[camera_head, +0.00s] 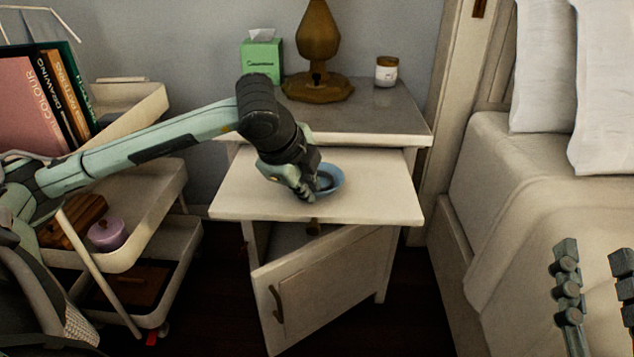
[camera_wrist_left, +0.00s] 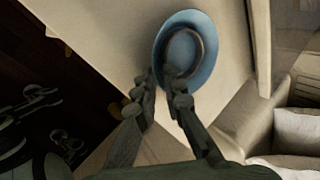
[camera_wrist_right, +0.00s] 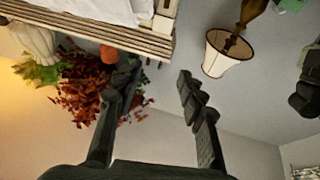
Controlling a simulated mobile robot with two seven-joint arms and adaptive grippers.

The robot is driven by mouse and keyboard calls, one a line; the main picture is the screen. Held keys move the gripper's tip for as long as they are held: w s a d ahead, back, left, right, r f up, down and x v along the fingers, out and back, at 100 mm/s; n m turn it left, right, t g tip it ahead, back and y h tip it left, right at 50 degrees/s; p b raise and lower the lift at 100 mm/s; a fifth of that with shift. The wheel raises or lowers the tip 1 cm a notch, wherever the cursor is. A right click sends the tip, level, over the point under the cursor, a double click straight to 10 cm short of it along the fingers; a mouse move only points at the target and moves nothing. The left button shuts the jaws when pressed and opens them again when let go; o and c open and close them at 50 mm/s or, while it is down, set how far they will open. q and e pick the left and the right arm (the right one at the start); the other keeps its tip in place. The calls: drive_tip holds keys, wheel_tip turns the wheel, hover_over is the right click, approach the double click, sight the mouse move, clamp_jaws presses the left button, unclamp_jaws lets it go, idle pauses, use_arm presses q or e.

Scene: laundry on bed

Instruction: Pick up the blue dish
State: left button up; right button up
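The blue dish (camera_head: 334,177) is a small round bowl on the white pull-out board of the bedside cabinet. In the left wrist view the dish (camera_wrist_left: 203,31) shows its open inside. My left gripper (camera_head: 311,194) is at the dish's near left side. In the left wrist view my left gripper (camera_wrist_left: 159,78) has one finger outside the rim and the other over the inside. Its fingertips are a little apart with the rim between them; whether they press on it cannot be told. My right gripper (camera_head: 598,268) is open and empty beside the bed; its spread fingers also show in the right wrist view (camera_wrist_right: 156,79).
The pull-out board (camera_head: 385,195) is otherwise clear. A brown lamp (camera_head: 318,85), green tissue box (camera_head: 262,58) and small jar (camera_head: 386,71) stand on the cabinet top. The cabinet door (camera_head: 325,280) hangs open below. A trolley (camera_head: 165,185) stands left, the bed (camera_head: 530,180) right.

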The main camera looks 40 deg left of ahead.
use_arm(q)
clamp_jaws()
drive_tip(key=shift+r, duration=0.15)
